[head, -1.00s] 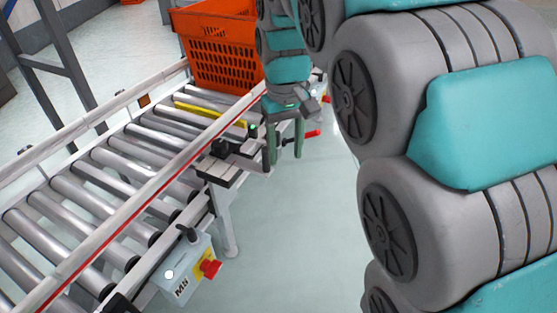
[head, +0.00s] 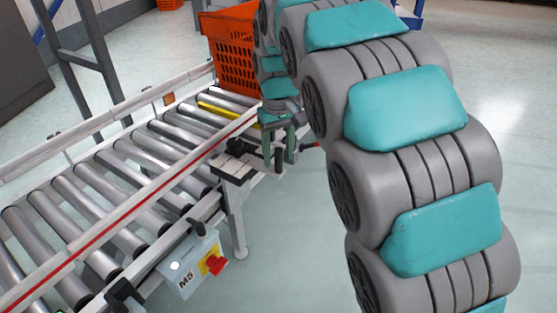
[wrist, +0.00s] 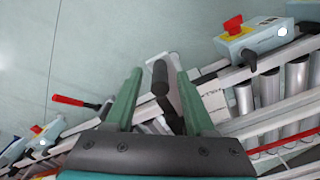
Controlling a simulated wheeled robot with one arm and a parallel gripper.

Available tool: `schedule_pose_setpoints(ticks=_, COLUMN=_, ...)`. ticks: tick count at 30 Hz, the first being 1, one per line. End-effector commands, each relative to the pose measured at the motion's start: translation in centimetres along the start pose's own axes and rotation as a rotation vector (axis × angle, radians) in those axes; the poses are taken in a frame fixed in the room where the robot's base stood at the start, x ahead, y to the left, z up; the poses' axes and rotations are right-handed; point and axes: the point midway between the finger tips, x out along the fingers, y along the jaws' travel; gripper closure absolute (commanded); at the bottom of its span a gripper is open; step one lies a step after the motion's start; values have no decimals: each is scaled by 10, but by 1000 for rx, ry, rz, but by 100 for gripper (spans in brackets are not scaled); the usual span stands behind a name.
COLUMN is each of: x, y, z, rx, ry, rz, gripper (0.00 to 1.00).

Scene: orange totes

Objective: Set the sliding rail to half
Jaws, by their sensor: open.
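The sliding rail (head: 233,168) is a light grey slide with black parts, mounted on the near side of the roller conveyor. Its dark upright handle (head: 278,160) shows at my gripper. In the wrist view the black handle (wrist: 160,76) stands between the two green fingers, with gaps on both sides. My gripper (head: 279,150) is open, its fingers pointing down at the handle; it also shows in the wrist view (wrist: 160,73). I cannot tell whether a finger touches the handle. The rail's far part is partly hidden by my gripper.
The roller conveyor (head: 120,225) runs along the left, with an orange tote (head: 232,58) at its far end. A grey control box (head: 190,267) with a red knob hangs on the near side. A red handle (wrist: 75,101) lies beyond my gripper. The floor right of the conveyor is clear.

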Motion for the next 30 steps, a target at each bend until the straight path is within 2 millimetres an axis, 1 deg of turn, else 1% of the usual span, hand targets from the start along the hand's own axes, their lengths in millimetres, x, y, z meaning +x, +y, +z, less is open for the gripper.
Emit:
schedule_pose_setpoints(ticks=1, x=8, y=0, z=0, rx=0, ry=-2, rz=-1, gripper=45)
schedule_pose_setpoints(ticks=5, x=20, y=0, z=0, rx=0, ry=-1, rz=-1, gripper=45)
schedule_pose_setpoints(ticks=13, x=22, y=0, z=0, rx=0, ry=0, rz=0, gripper=45)
schedule_pose_setpoints(ticks=27, x=22, y=0, z=0, rx=0, ry=0, rz=0, gripper=98)
schedule_pose_setpoints(ticks=28, x=22, y=0, z=0, rx=0, ry=0, rz=0, gripper=100)
schedule_pose_setpoints(ticks=30, x=22, y=0, z=0, rx=0, ry=1, rz=0, gripper=100)
